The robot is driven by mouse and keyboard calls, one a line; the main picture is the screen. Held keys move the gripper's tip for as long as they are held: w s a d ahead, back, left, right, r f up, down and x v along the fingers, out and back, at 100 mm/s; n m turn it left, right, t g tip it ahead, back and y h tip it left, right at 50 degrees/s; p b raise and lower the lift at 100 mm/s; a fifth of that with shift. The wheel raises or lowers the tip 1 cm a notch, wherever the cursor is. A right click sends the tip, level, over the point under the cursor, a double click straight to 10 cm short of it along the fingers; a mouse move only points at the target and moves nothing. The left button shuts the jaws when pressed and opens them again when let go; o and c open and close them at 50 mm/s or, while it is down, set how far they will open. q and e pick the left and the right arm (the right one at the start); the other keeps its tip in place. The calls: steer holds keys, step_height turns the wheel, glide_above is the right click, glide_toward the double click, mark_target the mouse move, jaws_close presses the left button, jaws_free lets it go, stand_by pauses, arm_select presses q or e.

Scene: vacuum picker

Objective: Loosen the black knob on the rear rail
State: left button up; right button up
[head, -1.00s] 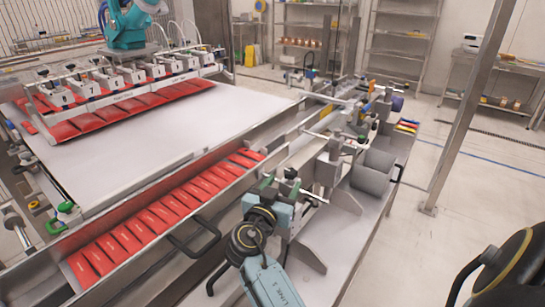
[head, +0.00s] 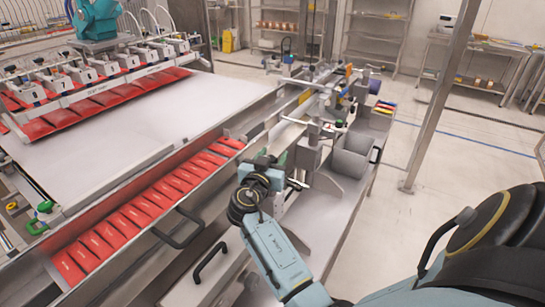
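The metal rail assembly (head: 322,88) with clamps and small knobs runs along the far right side of the machine. Several small dark parts sit on it, and I cannot tell which is the black knob. My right gripper (head: 288,178) is at the near end of this assembly, beside a green part (head: 282,158) and short of the clamps farther back. Its fingers are small and partly hidden by my wrist, so I cannot tell whether they are open or shut. I see nothing held in it. My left gripper is out of view.
A grey open bin (head: 351,160) stands right of the rail. Red packs (head: 150,205) lie in a channel on the left, with a black handle (head: 180,232) at its near side. A steel post (head: 440,95) rises at the right. The floor there is clear.

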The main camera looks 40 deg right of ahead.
steer(key=c, duration=0.7)
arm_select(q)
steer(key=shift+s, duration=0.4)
